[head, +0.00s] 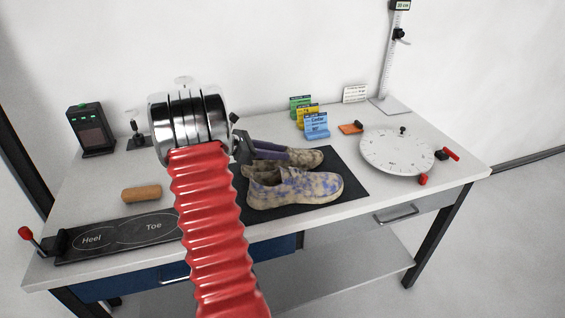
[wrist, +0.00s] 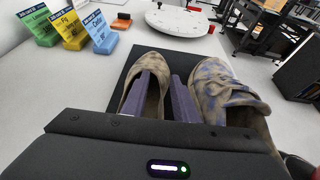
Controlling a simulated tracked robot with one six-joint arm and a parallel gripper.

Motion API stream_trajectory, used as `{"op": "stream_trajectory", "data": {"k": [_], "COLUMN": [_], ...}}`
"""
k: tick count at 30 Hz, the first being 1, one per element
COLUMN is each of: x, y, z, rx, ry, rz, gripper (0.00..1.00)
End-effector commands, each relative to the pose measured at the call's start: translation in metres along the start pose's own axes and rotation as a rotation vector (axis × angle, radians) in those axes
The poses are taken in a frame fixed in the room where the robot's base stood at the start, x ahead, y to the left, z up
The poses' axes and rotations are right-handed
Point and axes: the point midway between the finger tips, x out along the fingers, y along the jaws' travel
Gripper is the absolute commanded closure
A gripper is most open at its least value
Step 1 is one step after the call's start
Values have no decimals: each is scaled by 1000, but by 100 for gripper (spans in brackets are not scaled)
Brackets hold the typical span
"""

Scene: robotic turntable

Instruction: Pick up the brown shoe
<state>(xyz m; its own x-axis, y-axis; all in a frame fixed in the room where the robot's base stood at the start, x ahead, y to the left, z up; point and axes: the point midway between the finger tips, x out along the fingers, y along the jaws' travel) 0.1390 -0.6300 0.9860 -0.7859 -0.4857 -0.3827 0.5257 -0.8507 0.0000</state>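Two brown shoes with blue-purple blotches lie side by side on a black mat. In the head view the near shoe (head: 295,188) is in full view and the far shoe (head: 308,158) is partly hidden behind it. In the wrist view the far shoe (wrist: 134,72) is at left and the near shoe (wrist: 228,80) at right. My gripper (wrist: 168,85) has its two purple fingers down at the far shoe's opening, one seemingly inside it and one between the shoes. The fingers are a little apart at the shoe's side wall. I cannot tell whether they press on it.
A white turntable (head: 397,152) stands to the right. Coloured cards (head: 315,124) and an orange block (head: 350,128) are behind the mat. A brown roll (head: 141,194) and a heel-and-toe board (head: 118,236) lie at left. The table's front edge is close to the mat.

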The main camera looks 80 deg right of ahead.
Motion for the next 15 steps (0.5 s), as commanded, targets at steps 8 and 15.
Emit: {"op": "stream_trajectory", "data": {"k": [8, 15], "x": [0, 0], "y": [0, 0], "z": [0, 0], "rx": [0, 0], "ry": [0, 0], "rz": [-1, -1], "gripper": [74, 77]}}
